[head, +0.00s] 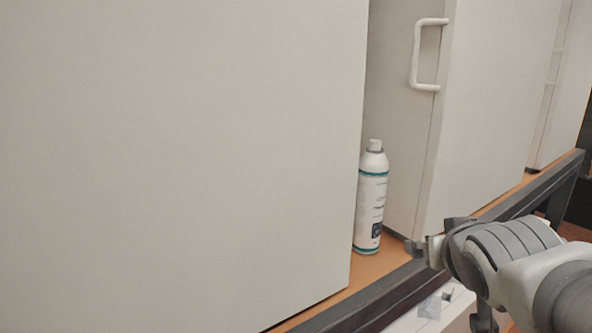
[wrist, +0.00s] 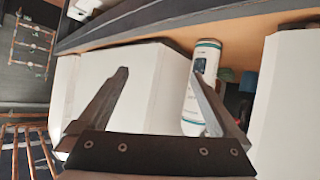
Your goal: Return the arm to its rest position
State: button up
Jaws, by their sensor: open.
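My gripper (head: 422,250) is at the lower right of the head view, in front of the dark rail and to the right of a white spray bottle (head: 371,205). In the wrist view my gripper (wrist: 159,75) has its two dark fingers spread wide, with nothing held between them. The bottle (wrist: 207,58) shows there behind the right finger, which hides part of it. In the head view the bottle stands upright in the gap between two white units, apart from the gripper.
A large white unit (head: 180,150) fills the left. Another white unit (head: 490,110) with a white handle (head: 414,62) stands to the right. They rest on an orange-brown surface (head: 380,264) edged by a dark rail (head: 380,298). Copper-coloured pipes (wrist: 35,45) show at upper left in the wrist view.

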jog(key=s+a+f+g+y, duration=0.1)
jog(key=s+a+f+g, duration=0.2)
jog(key=s, duration=0.3)
jog(key=s+a+f+n+g+y, duration=0.1)
jog(key=s+a+f+g, duration=0.1)
jog(key=s+a+f, duration=0.3)
jog(key=shift+s+a+g+y, duration=0.2)
jog(key=shift+s+g+y, duration=0.2)
jog(key=shift+s, duration=0.6)
grip_shut()
jog(key=shift+r, duration=0.15)
